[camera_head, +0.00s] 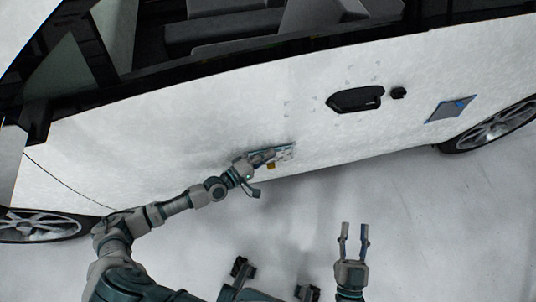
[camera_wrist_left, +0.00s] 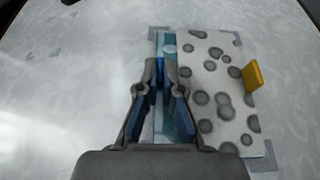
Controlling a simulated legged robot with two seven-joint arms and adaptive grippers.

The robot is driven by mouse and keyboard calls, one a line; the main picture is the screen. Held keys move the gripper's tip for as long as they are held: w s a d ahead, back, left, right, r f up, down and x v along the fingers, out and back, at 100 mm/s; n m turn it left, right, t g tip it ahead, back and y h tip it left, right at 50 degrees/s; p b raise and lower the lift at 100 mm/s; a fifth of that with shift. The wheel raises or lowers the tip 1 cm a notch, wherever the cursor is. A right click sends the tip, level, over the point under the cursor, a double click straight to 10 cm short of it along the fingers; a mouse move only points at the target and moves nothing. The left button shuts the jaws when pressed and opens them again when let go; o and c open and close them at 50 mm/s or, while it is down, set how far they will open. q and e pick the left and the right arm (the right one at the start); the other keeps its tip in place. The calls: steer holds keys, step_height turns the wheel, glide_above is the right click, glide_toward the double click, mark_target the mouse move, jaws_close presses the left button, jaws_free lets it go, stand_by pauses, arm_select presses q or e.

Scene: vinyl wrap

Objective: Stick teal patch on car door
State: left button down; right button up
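The teal patch (camera_head: 285,150) lies against the lower white car door (camera_head: 180,130). In the left wrist view, the patch shows a teal strip (camera_wrist_left: 180,120) along its left side. A white sheet with grey spots (camera_wrist_left: 215,85) covers most of the rest, and a yellow tab (camera_wrist_left: 252,76) sticks out at its right edge. My left gripper (camera_head: 270,156) is at the patch's left side, its fingertips (camera_wrist_left: 160,64) close together over the teal strip; whether they pinch anything is hidden. My right gripper (camera_head: 355,228) is open and empty, below the door and apart from it.
Grey corner marks (camera_wrist_left: 262,152) surround the patch. A black door handle (camera_head: 356,99) is up and right of it. A grey panel with blue corners (camera_head: 450,109) is farther right, near a wheel (camera_head: 500,126). The floor (camera_head: 430,220) around my right gripper is clear.

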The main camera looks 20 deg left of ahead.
arm_select(q)
steer(key=shift+a, duration=0.1)
steer(key=c, duration=1.2)
jaws_free()
steer(key=shift+c, duration=0.2)
